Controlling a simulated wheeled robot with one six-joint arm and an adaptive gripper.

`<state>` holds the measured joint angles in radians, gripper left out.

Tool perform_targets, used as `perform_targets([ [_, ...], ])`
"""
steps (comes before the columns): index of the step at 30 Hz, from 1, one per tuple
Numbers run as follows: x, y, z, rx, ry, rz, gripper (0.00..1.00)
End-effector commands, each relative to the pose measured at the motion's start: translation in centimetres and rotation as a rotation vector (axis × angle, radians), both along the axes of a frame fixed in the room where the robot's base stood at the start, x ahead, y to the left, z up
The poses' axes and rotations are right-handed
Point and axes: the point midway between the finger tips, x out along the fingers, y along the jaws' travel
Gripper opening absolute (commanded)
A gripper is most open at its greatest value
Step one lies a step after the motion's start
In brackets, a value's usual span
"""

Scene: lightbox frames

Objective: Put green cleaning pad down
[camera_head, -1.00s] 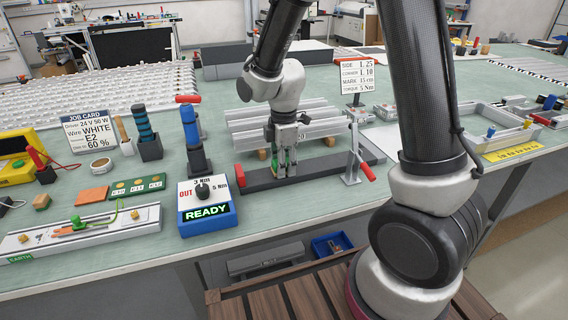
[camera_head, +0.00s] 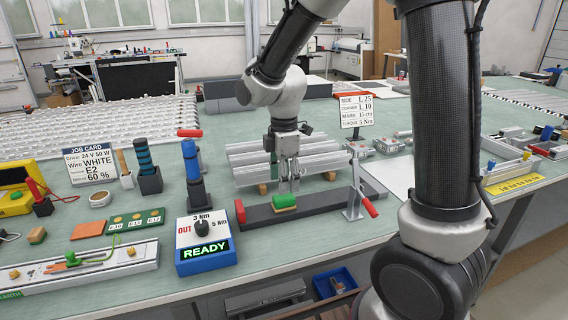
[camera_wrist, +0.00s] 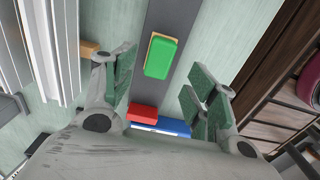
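The green cleaning pad (camera_head: 284,201), a green block with a tan underside, lies flat on the dark bar (camera_head: 325,203) at the front of the bench. It also shows in the wrist view (camera_wrist: 162,57), lying on the same dark bar. My gripper (camera_head: 289,186) is just above and behind the pad in the head view. In the wrist view my gripper (camera_wrist: 160,85) has its green-lined fingers spread wide, with nothing between them. The pad is apart from both fingers there.
A red stop (camera_head: 240,211) is at the bar's left end, and a red-handled clamp (camera_head: 355,185) stands at its right. Silver profiles (camera_head: 250,160) lie behind. A blue READY box (camera_head: 206,254) stands left in front. Green bench surface is open around the bar.

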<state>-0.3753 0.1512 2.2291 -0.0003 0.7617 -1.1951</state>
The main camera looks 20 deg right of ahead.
Motion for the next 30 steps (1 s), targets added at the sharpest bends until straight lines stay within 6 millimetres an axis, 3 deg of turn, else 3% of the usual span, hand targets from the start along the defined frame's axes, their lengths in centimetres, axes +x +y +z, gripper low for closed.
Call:
perform_targets([
  [6, 0.1, 0.0, 4.0, 0.001, -0.003, 0.0, 0.57],
  [14, 0.0, -0.1, 5.4, 0.0, -0.001, -0.004, 0.57],
  [17, -0.6, -1.0, 6.4, 0.008, -0.019, -0.071, 0.57],
  [20, -2.5, -3.5, 8.5, 0.029, -0.062, -0.252, 0.57],
  [24, -7.2, -8.2, 11.9, 0.089, -0.147, -0.656, 0.57],
  [30, -14.6, -12.9, 14.0, 0.203, -0.245, -1.209, 0.57],
])
